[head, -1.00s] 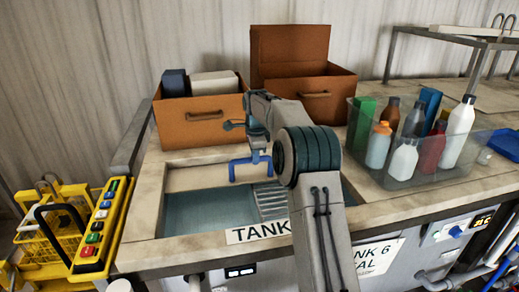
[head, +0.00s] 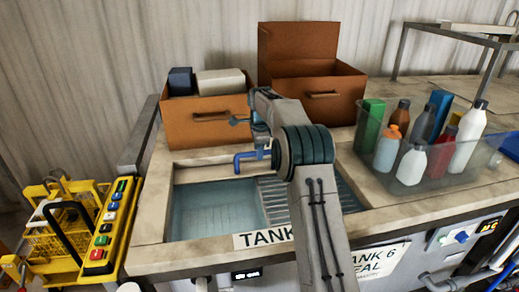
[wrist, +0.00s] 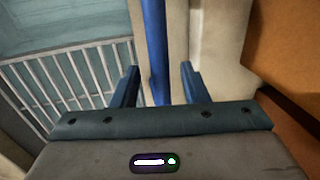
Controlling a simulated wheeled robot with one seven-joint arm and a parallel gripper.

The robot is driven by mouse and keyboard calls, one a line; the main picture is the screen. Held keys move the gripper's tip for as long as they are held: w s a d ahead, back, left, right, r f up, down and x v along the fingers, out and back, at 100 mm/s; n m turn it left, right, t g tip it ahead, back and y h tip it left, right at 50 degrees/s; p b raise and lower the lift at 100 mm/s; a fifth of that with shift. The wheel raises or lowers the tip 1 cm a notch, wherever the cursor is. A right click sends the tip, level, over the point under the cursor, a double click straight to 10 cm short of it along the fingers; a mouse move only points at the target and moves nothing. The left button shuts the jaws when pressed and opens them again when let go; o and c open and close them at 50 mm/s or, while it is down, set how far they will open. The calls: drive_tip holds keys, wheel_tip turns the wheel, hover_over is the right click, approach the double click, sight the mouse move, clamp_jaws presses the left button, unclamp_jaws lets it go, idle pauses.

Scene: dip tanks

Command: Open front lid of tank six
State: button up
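The tank opening (head: 215,210), with blue-grey water and a slatted grid, is uncovered in the counter. A narrow strip of the pale lid (head: 205,170) shows at its back edge, with a blue bar handle (head: 245,158). My gripper is at the handle, mostly hidden behind my arm in the head view. In the wrist view my gripper (wrist: 160,85) is open, with the blue handle bar (wrist: 157,50) between its fingers and visible gaps beside it.
A clear bin (head: 430,175) of bottles is at the right. A yellow basket (head: 50,240) and button panel (head: 105,235) are at the left.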

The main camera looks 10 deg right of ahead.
drive_tip(key=shift+s+r, duration=0.1)
drive_tip(key=shift+r, duration=0.35)
wheel_tip(320, 180, up, 13)
drive_tip(key=s, duration=0.2)
drive_tip(key=shift+s+f+b, duration=0.2)
drive_tip(key=shift+s+b, duration=0.1)
drive_tip(key=shift+b, duration=0.15)
